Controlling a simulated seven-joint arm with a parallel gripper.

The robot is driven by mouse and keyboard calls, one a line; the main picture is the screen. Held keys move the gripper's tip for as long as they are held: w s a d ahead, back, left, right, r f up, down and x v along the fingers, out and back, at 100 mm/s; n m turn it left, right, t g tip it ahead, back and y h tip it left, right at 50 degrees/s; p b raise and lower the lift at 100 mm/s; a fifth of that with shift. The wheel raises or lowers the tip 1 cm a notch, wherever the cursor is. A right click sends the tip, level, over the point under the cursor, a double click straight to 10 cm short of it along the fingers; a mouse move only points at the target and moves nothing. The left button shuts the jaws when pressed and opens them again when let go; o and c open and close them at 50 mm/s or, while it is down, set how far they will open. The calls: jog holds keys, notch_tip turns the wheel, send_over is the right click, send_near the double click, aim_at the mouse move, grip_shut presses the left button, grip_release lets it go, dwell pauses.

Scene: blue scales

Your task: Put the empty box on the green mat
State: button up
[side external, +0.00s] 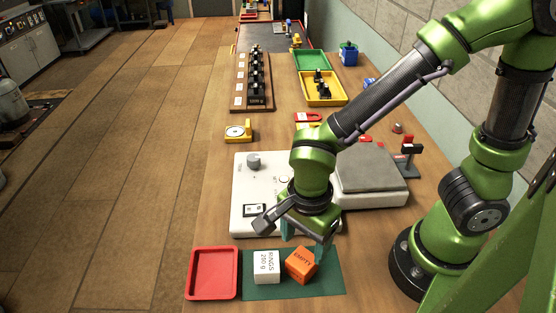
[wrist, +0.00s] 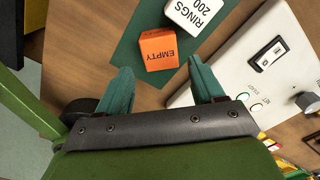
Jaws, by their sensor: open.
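The orange box marked EMPTY (side external: 301,265) sits on the green mat (side external: 327,286), turned at an angle to it. It also shows in the wrist view (wrist: 159,50). A white box marked RINGS (side external: 266,266) stands on the mat just left of the orange one, and in the wrist view it is at the top (wrist: 196,14). My gripper (side external: 302,241) is open above and behind the orange box. In the wrist view its two teal fingers (wrist: 163,88) are spread wide with nothing between them, and the orange box lies just beyond the fingertips.
A red tray (side external: 212,274) lies left of the mat. A white device with a switch (side external: 246,215) stands behind the mat, and a scale with a grey plate (side external: 368,168) is to the right. Green and yellow trays (side external: 322,90) are farther back. The mat's right end is bare.

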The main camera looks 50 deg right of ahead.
aim_at(303, 258)
jog(key=w+d+r+n+t+y, duration=0.2)
jog(key=d+r+n+t, duration=0.5)
jog(key=d+r+n, duration=0.7)
notch_tip(303, 258, up, 3)
jog(key=shift+w+f, duration=0.2)
jog(key=shift+w, duration=0.35)
